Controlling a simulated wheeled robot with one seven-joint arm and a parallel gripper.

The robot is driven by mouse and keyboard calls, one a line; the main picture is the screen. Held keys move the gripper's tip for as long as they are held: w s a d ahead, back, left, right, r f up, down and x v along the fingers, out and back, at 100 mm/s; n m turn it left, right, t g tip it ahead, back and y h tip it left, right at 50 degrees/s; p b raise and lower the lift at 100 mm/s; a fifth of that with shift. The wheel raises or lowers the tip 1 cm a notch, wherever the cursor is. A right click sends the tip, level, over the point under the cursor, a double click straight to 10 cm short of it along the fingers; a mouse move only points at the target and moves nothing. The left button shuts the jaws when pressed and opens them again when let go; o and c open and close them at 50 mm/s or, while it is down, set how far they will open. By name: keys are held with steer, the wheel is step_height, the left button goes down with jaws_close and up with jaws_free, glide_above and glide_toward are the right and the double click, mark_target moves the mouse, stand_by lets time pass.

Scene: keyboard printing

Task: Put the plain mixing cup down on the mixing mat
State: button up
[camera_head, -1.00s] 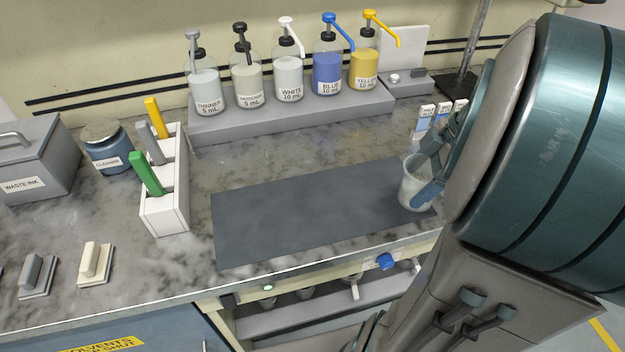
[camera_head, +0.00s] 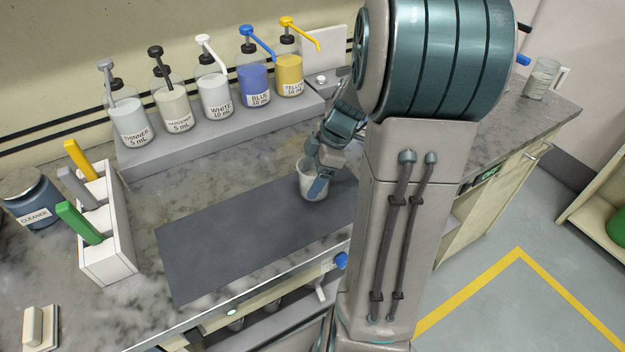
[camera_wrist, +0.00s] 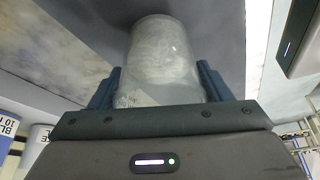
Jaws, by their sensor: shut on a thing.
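The plain mixing cup (camera_head: 312,181) is a clear, whitish cup at the right part of the dark grey mixing mat (camera_head: 225,235). My gripper (camera_head: 320,172) is shut on the cup from its right side. In the wrist view the cup (camera_wrist: 162,62) stands between my two fingers (camera_wrist: 160,88), with the mat (camera_wrist: 215,25) behind it. The cup looks upright. I cannot tell whether its base touches the mat. My arm hides the right end of the mat.
Several pump bottles stand on a grey step (camera_head: 190,148) behind the mat. A white holder (camera_head: 106,262) with coloured handles is to the left, near the cleaner jar (camera_head: 32,200). A clear handled jug (camera_head: 541,78) stands far right. The mat's left and middle are clear.

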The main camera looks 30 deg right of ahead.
steer(key=shift+f, duration=1.35)
steer(key=shift+f, duration=0.1)
steer(key=shift+f, duration=0.15)
steer(key=o, duration=1.1)
steer(key=shift+r, duration=0.2)
